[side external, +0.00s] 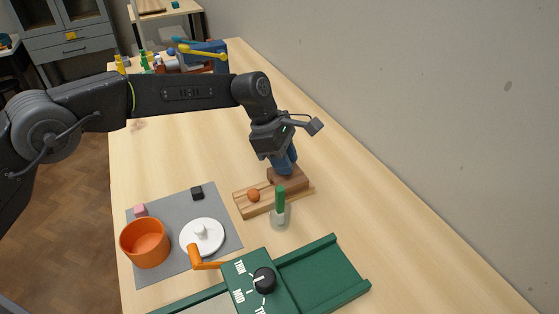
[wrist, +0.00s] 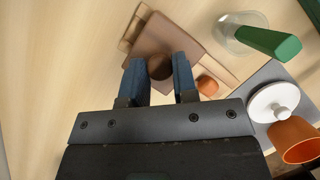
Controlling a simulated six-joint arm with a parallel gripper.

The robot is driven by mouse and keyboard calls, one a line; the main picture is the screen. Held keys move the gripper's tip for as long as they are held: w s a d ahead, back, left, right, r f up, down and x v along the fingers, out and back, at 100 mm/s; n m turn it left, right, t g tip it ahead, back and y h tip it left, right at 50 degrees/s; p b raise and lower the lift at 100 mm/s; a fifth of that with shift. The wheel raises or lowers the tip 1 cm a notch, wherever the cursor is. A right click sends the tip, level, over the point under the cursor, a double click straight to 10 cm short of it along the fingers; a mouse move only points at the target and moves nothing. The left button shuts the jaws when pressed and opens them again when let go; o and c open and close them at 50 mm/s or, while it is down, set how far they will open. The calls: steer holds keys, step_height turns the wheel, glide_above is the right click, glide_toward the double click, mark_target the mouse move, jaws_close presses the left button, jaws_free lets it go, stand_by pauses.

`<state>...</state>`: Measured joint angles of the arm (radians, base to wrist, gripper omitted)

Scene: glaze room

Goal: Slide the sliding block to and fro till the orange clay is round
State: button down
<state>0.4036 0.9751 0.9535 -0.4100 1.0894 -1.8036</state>
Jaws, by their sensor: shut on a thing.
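The sliding block (side external: 289,180) is brown wood and sits on a pale grooved wooden board (side external: 262,208). My gripper (side external: 284,167) points down at it with blue fingers. In the wrist view my gripper (wrist: 160,66) is shut on the round knob of the sliding block (wrist: 172,36). The orange clay (side external: 253,195) lies on the board at its left end, outside the block, and looks roughly round. In the wrist view the orange clay (wrist: 207,85) shows beside the right finger, partly hidden. The block's underside is hidden.
A clear cup with a green-handled tool (side external: 280,203) stands close in front of the board. A grey mat (side external: 172,215) holds an orange pot (side external: 145,243), a white lid (side external: 202,237) and small blocks. A green slab roller (side external: 320,275) stands in front.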

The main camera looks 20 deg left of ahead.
steer(key=shift+w+d, duration=0.7)
steer(key=shift+d, duration=0.05)
steer(key=shift+r, duration=0.1)
steer(key=c, duration=0.9)
jaws_free()
steer(key=v, duration=1.3)
steer(key=shift+a+r, duration=0.2)
steer(key=shift+r, duration=0.05)
steer(key=shift+c, duration=0.2)
